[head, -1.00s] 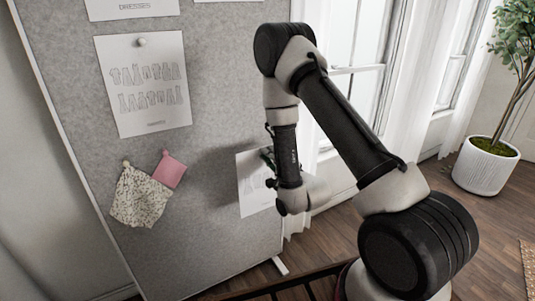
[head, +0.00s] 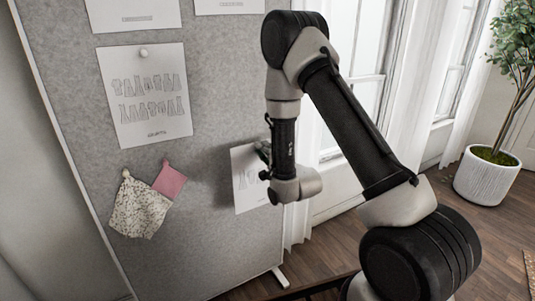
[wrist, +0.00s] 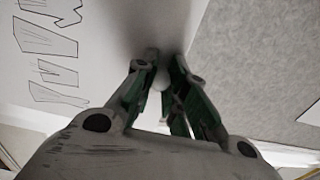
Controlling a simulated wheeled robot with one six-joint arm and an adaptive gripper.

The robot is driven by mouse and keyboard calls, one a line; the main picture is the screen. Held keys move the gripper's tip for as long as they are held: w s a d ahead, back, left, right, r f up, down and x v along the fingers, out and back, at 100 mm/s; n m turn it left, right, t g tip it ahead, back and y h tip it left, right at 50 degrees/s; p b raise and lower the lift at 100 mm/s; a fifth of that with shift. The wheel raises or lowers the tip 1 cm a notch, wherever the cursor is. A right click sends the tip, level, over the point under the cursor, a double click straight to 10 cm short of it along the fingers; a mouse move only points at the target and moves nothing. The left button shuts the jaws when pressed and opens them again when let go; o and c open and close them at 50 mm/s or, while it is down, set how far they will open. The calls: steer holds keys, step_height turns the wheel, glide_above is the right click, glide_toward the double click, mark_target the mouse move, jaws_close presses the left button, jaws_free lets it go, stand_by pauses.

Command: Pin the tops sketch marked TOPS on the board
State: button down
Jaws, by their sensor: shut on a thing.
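A white sketch sheet (head: 246,197) is at the right part of the grey board (head: 215,250), with my arm covering its right part. Garment outlines show on the sheet in the wrist view (wrist: 20,60); no readable title is visible, so I cannot confirm TOPS. My gripper (head: 262,152) is at the sheet's upper part, close to the board. In the wrist view my gripper (wrist: 162,72) is shut on a small pale thing, apparently a pin (wrist: 154,80), against the sheet. I cannot tell whether its tip is in the board.
Another sketch (head: 145,97) hangs under a white pin (head: 143,53) on the left. Below it hang floral (head: 138,208) and pink (head: 170,180) fabric swatches. Sheets line the top edge. A window and a potted plant (head: 487,175) stand to the right.

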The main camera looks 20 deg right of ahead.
mark_target(249, 137)
steer(key=shift+x, duration=4.35)
steer(key=shift+w, duration=0.3)
steer(key=c, duration=1.4)
jaws_free()
steer(key=shift+o, duration=0.2)
